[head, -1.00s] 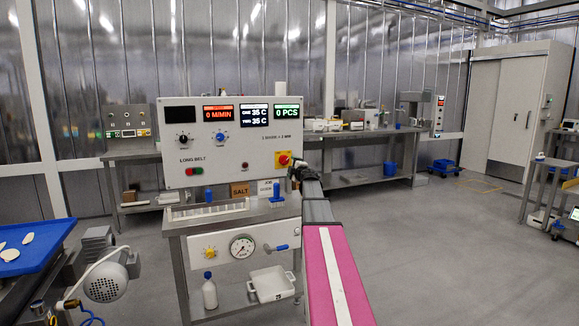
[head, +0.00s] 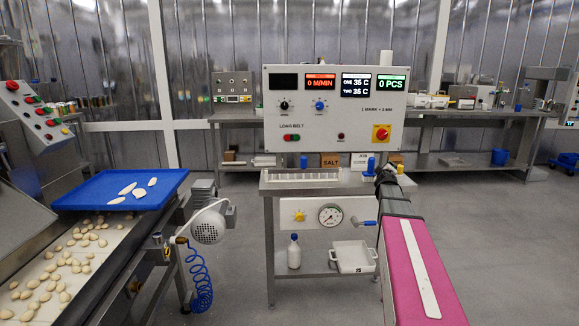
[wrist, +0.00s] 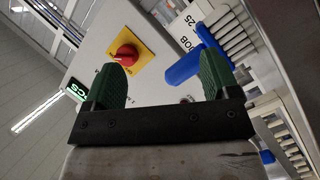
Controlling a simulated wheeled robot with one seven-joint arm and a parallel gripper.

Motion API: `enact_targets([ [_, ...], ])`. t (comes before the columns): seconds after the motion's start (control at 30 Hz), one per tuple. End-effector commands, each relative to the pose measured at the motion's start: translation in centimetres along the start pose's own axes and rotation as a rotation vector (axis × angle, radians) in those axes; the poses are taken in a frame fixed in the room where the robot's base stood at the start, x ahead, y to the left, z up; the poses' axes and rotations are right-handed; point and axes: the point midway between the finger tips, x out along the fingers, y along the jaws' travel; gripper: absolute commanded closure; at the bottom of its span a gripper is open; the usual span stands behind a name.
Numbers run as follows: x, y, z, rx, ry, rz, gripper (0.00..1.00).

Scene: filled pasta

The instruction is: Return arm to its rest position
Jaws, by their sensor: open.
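My arm, with a pink link (head: 425,265), reaches forward from the bottom right in the head view. My gripper (head: 385,170) shows small and dark at its far end, just below the lower right of the control panel (head: 335,115). In the wrist view my gripper (wrist: 162,75) has its two green fingers spread apart, with nothing held between them. The red and yellow switch (wrist: 123,58) of the panel lies beyond the left finger. A blue handle (wrist: 190,68) appears behind the right finger; I cannot tell if they touch.
The steel stand (head: 270,230) below the panel carries a gauge (head: 330,215) and a white tray (head: 352,257). A belt with pasta pieces (head: 45,260) and a blue tray (head: 100,190) are at the left. The floor (head: 520,240) at the right is open.

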Motion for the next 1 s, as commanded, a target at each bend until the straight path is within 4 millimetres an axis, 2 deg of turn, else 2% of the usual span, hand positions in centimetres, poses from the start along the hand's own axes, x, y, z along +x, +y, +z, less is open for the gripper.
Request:
enact_targets([
  [0.03, -2.5, -2.6, 1.1, 0.059, -0.074, -0.027, 0.19],
  [0.17, -7.0, -8.8, 4.0, 0.196, -0.278, -0.112, 0.19],
  [0.3, -12.7, -15.3, 6.6, 0.311, -0.491, -0.236, 0.19],
  [0.47, -20.3, -22.2, 8.6, 0.407, -0.722, -0.408, 0.19],
  [0.6, -27.6, -27.3, 9.5, 0.464, -0.91, -0.578, 0.19],
  [0.7, -32.4, -30.1, 9.6, 0.486, -1.025, -0.697, 0.19],
  [0.8, -36.2, -32.0, 9.5, 0.499, -1.112, -0.794, 0.19],
  [0.9, -38.7, -33.0, 9.4, 0.506, -1.167, -0.859, 0.19],
  [1.0, -39.8, -33.5, 9.3, 0.508, -1.193, -0.892, 0.19],
])
